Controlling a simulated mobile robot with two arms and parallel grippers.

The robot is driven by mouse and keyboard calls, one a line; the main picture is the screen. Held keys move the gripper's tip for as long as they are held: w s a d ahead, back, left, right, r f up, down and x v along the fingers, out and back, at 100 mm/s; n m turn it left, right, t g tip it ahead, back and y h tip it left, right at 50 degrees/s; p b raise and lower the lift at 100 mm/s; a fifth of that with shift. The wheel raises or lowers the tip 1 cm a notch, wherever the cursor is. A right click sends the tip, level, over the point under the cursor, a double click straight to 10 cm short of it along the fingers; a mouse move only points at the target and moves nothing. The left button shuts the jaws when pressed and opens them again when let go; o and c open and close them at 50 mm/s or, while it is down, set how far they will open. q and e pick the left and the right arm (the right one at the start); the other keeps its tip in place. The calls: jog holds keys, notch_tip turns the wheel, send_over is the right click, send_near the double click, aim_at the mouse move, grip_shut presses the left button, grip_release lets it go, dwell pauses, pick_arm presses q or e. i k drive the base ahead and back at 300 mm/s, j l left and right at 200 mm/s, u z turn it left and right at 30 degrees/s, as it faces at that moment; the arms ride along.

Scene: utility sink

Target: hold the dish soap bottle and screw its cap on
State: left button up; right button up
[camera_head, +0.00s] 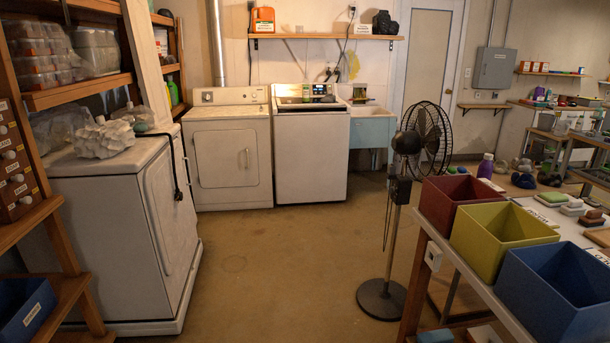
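No bottle in view can be made out for certain as the dish soap bottle, and no loose cap can be made out. The utility sink (372,131) stands at the back wall, far off, with small items at its rear edge too small to identify. A purple bottle (486,166) stands upright on the right-hand table, behind the bins. A green bottle (173,91) sits on the left shelving. Neither of my grippers shows in the head view.
A white washer (312,152) and dryer (232,160) stand left of the sink. A standing fan (384,299) is on the floor right of centre. Red, yellow (492,238) and blue bins line the right table. A white appliance (118,246) stands left. The middle floor (275,260) is clear.

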aim_at(306, 83)
jog(key=i, duration=2.35)
jog(key=i+l, duration=0.1)
jog(key=i, duration=2.25)
jog(key=i+u, duration=0.25)
jog(key=i, duration=0.3)
jog(key=i+j+z, duration=0.25)
jog(key=i+j, duration=1.85)
